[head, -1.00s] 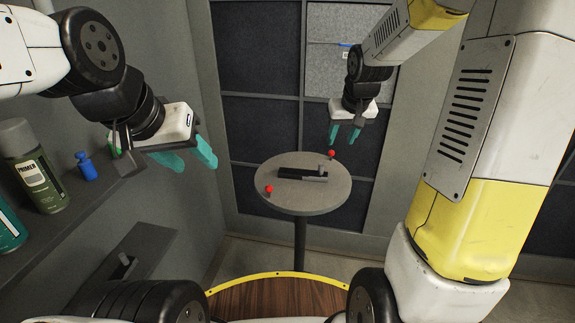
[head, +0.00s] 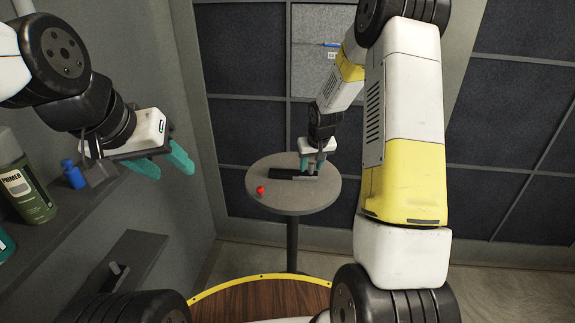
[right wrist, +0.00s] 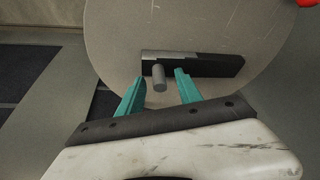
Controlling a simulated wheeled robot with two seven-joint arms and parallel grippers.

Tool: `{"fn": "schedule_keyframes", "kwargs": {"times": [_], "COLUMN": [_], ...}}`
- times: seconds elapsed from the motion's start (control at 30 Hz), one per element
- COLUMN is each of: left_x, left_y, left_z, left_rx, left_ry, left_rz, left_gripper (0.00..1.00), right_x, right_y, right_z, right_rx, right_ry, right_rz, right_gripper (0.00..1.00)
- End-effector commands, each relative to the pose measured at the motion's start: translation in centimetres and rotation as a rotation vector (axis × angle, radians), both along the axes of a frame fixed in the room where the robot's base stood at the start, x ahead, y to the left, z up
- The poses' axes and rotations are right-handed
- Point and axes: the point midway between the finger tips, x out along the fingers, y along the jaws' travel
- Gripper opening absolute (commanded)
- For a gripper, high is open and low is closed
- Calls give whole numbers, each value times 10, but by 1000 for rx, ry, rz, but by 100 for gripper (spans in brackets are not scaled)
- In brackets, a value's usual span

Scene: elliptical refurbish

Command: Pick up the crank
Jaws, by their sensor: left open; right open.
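The crank (head: 283,173) is a dark bar with a grey end piece and a short upright grey peg, lying on the round grey table (head: 290,206). The right wrist view also shows the crank (right wrist: 215,65) and its peg. My right gripper (head: 313,166) is open just over the peg end. In the right wrist view its teal fingertips (right wrist: 159,77) stand on either side of the peg, apparently without gripping it. My left gripper (head: 170,163) is open and empty, well left of the table, near the shelf. The fingers partly hide the peg in the head view.
A red ball (head: 260,190) lies on the table's left side. A dark shelf on the left wall holds a primer can (head: 24,185) and a small blue item (head: 73,175). A wood-topped surface with a yellow edge (head: 262,278) is in front. A panelled wall stands behind the table.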

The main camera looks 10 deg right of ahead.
Motion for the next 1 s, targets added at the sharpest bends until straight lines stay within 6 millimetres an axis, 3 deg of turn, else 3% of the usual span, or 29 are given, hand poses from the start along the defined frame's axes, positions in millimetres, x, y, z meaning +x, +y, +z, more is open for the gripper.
{"fn": "schedule_keyframes", "kwargs": {"times": [0.27,0.5,1.0], "left_x": [0,0,0], "left_y": [0,0,0], "left_z": [0,0,0], "left_rx": [0,0,0], "left_ry": [0,0,0], "left_rz": [0,0,0], "left_gripper": [49,49,49], "right_x": [2,2,2], "right_y": [0,0,0], "right_z": [-3,-3,-3], "right_rx": [0,0,0], "right_ry": [-1,-1,0], "right_rz": [0,0,0], "right_gripper": [42,0,0]}}
